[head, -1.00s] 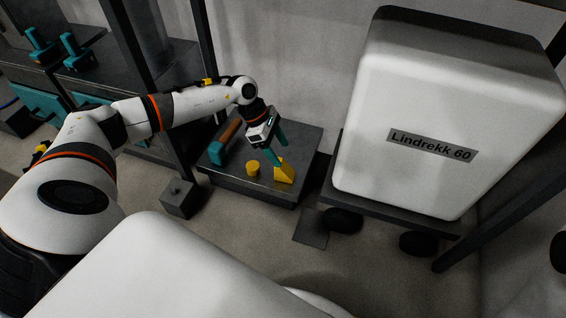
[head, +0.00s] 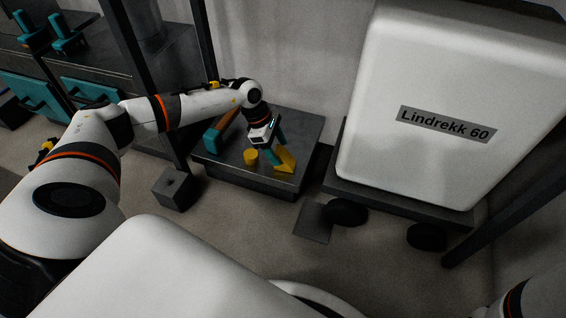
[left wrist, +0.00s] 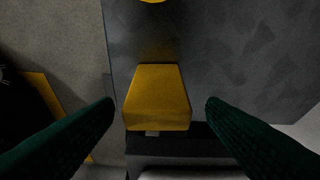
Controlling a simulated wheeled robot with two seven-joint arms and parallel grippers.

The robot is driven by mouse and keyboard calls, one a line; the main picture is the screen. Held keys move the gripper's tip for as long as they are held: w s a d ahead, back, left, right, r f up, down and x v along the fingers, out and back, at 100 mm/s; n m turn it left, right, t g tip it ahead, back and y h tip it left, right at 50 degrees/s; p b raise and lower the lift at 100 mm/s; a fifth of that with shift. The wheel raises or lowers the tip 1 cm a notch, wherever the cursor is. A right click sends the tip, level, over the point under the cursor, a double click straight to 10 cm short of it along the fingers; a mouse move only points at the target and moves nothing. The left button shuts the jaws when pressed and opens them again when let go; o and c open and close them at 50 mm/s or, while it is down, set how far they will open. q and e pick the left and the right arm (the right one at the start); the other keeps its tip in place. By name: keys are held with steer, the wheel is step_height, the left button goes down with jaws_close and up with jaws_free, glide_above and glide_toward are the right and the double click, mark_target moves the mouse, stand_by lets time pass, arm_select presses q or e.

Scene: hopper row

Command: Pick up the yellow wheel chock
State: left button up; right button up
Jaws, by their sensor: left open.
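The yellow wheel chock (head: 284,160) is a wedge on the dark low platform (head: 228,171), near its right front part. It also shows in the left wrist view (left wrist: 157,97), between the two teal fingers and apart from both. My left gripper (head: 275,152) is open and points down at the chock, with its fingers on either side. In the left wrist view my left gripper (left wrist: 160,108) has nothing held between its fingers. In the head view one finger partly hides the chock. Part of my right arm shows at the lower right; its gripper is out of view.
A yellow cylinder (head: 251,157) stands on the platform left of the chock. A teal-ended tool with a brown handle (head: 222,131) lies behind it. A white hopper labelled Lindrekk 60 (head: 430,100) stands on a wheeled base to the right. A dark post with a block foot (head: 176,188) stands left.

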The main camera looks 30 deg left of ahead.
mark_target(285, 159)
arm_select(q)
steer(key=b+x, duration=0.2)
steer(key=x, duration=0.1)
steer(key=shift+s+f, duration=0.1)
steer(key=shift+f, duration=0.2)
steer(key=shift+r, duration=0.1)
steer(key=shift+c, duration=0.4)
